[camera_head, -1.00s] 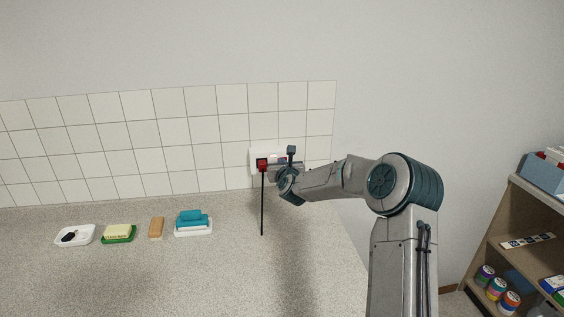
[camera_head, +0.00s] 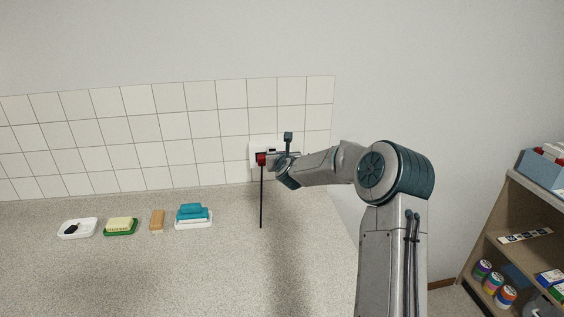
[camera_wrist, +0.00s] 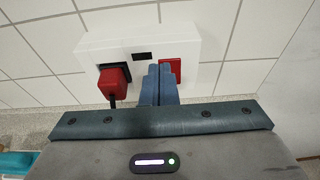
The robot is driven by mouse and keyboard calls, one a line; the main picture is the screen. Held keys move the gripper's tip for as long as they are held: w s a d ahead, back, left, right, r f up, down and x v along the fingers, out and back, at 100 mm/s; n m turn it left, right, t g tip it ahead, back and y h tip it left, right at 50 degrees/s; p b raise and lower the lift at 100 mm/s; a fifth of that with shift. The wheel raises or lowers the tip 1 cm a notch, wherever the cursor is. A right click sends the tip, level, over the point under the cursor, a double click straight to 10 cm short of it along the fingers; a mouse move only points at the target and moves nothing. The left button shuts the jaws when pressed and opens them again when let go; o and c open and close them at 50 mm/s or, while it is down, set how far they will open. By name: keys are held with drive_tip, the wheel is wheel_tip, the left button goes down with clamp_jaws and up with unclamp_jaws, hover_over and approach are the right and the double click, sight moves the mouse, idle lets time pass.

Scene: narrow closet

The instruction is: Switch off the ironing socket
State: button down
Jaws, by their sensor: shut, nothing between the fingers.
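The white socket box (camera_wrist: 140,45) is fixed to the tiled wall; it also shows in the head view (camera_head: 255,147), partly behind my gripper. A red plug (camera_wrist: 114,82) sits in its left side, with a black cord (camera_head: 261,200) hanging down. A small window (camera_wrist: 140,56) at its middle is dark. A red switch (camera_wrist: 177,70) is on its right part, its left side hidden by my fingers. My gripper (camera_wrist: 161,70) is shut and empty, its tips at the switch's left edge. I cannot tell whether they touch it.
On the speckled worktop (camera_head: 130,270) at left stand a white dish (camera_head: 90,229), a green dish with a yellow block (camera_head: 120,226), a tan block (camera_head: 157,220) and a white dish with blue blocks (camera_head: 193,218). A shelf unit (camera_head: 480,255) stands at right.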

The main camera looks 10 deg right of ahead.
drive_tip(key=r+b+v, duration=0.2)
drive_tip(key=b+v, duration=0.3)
drive_tip(key=v, duration=0.7)
drive_tip(key=shift+a, duration=0.35)
